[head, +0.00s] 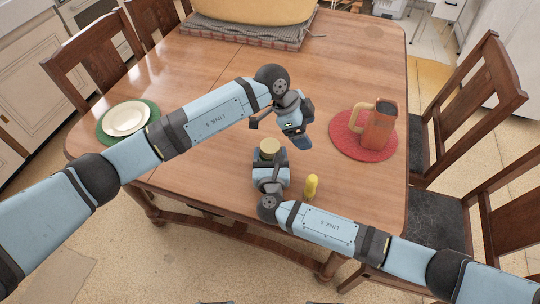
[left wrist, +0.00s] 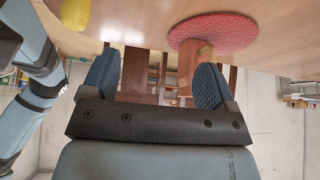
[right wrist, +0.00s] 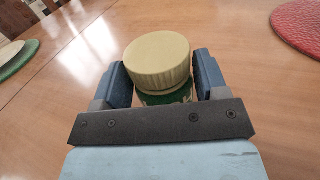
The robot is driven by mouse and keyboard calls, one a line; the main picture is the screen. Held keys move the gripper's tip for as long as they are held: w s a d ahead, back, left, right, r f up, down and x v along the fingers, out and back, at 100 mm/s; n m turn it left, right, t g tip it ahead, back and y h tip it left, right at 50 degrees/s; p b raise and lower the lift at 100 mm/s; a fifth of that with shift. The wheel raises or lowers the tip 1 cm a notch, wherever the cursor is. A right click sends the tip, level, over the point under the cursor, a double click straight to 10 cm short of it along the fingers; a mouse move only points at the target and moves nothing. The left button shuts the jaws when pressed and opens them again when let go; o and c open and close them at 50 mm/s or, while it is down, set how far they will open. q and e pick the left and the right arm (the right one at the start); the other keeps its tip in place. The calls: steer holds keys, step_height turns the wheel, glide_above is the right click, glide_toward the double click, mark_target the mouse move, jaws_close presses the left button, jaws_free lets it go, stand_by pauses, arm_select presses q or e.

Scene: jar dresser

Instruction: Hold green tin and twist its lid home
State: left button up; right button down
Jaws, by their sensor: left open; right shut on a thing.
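The green tin (right wrist: 165,97) stands between the fingers of my right gripper (right wrist: 160,72), which is shut on its sides. Its cream lid (right wrist: 157,62) sits on top and looks slightly tilted; I cannot tell how tight it is. In the head view the lid (head: 269,147) shows above my right gripper (head: 270,160), and the tin's body is mostly hidden by it. My left gripper (head: 282,133) is open and empty, above and behind the lid, apart from it. In the left wrist view its two fingers (left wrist: 155,82) are wide apart, with no tin between them.
A small yellow object (head: 311,186) stands just right of my right gripper. White plates (head: 126,119) lie on a green mat (head: 103,131) at the left.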

arm_select(q)
steer(key=w+d+r+n+t+h, duration=0.2)
steer(key=d+r+n+h, duration=0.3)
steer(key=d+r+h, duration=0.45)
steer(key=w+a+r+n+t+y, duration=0.1)
steer(key=w+a+r+n+t, duration=0.2)
steer(key=w+r+n+t, duration=0.35)
steer(key=w+a+r+n+t+y, duration=0.1)
steer(key=w+a+r+n+t, duration=0.3)
steer(key=n+t, duration=0.55)
steer(key=w+a+f+n+y, duration=0.4)
steer(key=a+f+n+y, duration=0.15)
steer(key=n+y, duration=0.5)
steer(key=n+g+y, duration=0.3)
steer(key=n+g, duration=0.5)
steer(key=g, duration=0.9)
glide_above(270, 145)
steer(key=shift+m, duration=0.25)
steer(key=f, duration=1.4)
steer(key=shift+w+d, duration=0.1)
steer(key=shift+w, duration=0.3)
steer(key=shift+s, duration=0.45)
steer(key=shift+f, duration=3.95)
